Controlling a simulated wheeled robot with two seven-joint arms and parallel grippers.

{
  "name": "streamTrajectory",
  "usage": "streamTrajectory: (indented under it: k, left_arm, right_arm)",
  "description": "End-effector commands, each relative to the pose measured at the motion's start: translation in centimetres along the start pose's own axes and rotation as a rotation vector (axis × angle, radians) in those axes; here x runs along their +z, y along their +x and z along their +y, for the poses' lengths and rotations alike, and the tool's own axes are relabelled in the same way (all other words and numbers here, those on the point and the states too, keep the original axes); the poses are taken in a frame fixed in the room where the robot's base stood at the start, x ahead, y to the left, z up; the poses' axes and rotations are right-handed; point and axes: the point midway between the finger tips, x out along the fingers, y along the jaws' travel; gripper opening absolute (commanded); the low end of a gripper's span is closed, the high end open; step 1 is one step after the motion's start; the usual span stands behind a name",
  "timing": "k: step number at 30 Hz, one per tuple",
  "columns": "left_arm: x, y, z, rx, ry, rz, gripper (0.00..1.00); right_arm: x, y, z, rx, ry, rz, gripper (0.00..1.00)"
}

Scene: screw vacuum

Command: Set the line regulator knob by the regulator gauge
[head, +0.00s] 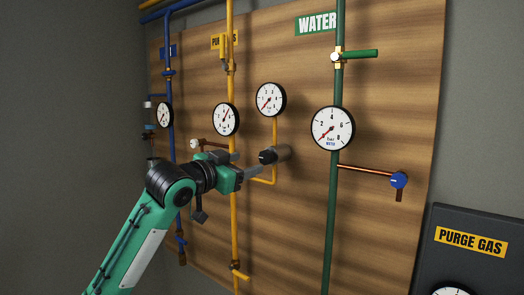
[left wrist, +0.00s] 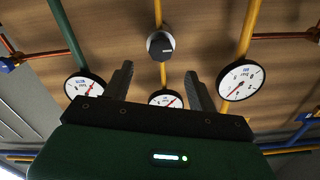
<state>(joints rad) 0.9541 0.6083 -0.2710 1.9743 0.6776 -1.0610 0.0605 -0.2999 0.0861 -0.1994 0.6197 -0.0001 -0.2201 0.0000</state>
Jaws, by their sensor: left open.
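The line regulator knob (head: 267,157) is black and sits on a grey regulator body (head: 285,152) on the yellow line. In the left wrist view the knob (left wrist: 160,45) is round with a pale mark on its face. The regulator gauge (head: 271,99) is a white dial above it on a yellow pipe. Its red needle points to the lower left. The gauge shows partly in the left wrist view (left wrist: 166,99), between the fingers. My left gripper (head: 249,162) is open and empty in front of the knob, its fingertips (left wrist: 160,72) apart from it. My right gripper is out of view.
A second gauge (head: 226,119) is on the main yellow pipe (head: 232,205) near my left gripper. The water gauge (head: 333,128) and green pipe (head: 330,220) stand to the right. A blue-handled valve (head: 398,180) sticks out further right. A dark purge gas panel (head: 470,225) is at lower right.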

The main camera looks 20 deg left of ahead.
Motion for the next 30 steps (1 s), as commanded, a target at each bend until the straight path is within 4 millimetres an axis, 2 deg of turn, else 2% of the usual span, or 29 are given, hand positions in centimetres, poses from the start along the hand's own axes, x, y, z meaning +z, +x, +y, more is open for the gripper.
streamTrajectory:
  k: [1,3,9,12,18,25,26,30]
  left_arm:
    - [-0.6,1.2,-0.2,0.002,-0.004,-0.002,0.59]
    - [-0.5,2.7,-0.1,0.002,-0.005,-0.002,0.59]
    - [-0.4,6.0,-0.1,0.001,-0.003,-0.002,0.59]
    - [-0.2,7.1,-0.1,0.000,-0.001,-0.001,0.59]
    - [0.0,8.1,-0.1,-0.001,-0.001,0.000,0.59]
    - [0.1,8.1,0.0,-0.001,0.000,0.000,0.59]
    - [0.1,8.1,0.0,-0.001,0.000,0.000,0.57]
    - [0.1,8.1,0.0,-0.001,0.000,0.000,0.29]
  right_arm:
    - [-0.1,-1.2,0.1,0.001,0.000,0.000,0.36]
    - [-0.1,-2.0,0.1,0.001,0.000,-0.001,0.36]
    - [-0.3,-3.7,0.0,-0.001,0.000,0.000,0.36]
    - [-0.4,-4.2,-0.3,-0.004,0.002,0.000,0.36]
    - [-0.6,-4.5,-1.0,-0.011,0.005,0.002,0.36]
    - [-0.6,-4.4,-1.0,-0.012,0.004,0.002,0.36]
    - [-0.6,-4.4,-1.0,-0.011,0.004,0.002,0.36]
    - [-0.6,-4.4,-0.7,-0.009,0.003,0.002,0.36]
